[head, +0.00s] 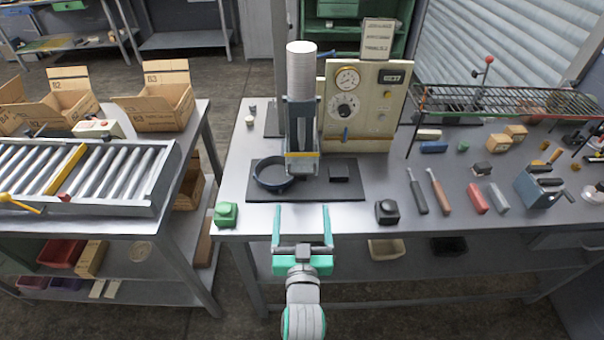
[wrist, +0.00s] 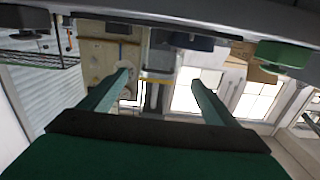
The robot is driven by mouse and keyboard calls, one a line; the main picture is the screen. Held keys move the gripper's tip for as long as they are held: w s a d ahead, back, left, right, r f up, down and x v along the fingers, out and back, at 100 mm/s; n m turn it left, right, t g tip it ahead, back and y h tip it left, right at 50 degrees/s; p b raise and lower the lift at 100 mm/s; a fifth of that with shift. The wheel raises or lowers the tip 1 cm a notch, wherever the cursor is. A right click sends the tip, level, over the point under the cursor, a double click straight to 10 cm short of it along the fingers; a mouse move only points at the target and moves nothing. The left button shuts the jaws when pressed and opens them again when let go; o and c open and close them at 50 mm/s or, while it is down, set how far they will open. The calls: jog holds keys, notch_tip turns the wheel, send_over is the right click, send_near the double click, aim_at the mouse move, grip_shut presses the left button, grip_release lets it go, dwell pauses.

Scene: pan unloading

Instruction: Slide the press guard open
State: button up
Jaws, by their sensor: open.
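The press (head: 302,75) stands on a dark base plate (head: 335,192) on the workbench, with a pale ribbed cylinder at its top. A blue-grey guard-like part (head: 302,138) with a yellow band at its lower edge sits on the press front; I cannot tell how far it is open. A dark round pan (head: 272,176) lies at its left foot. My gripper (head: 302,208) is open and empty, in front of the bench's front edge and apart from the press. In the wrist view, the yellow band (wrist: 157,74) shows between my fingers.
A control panel (head: 360,105) with a gauge and dial stands right of the press. A green button box (head: 226,214) and a black one (head: 387,212) flank the base plate near the front edge. Hand tools lie to the right. A roller conveyor (head: 80,180) is at left.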

aim_at(302, 174)
jog(key=w, duration=0.4)
jog(key=w+r, duration=0.1)
jog(key=w, duration=0.3)
jog(key=w+r, duration=0.1)
jog(key=w, duration=0.3)
jog(key=shift+w+d, duration=0.1)
jog(key=shift+w, duration=0.2)
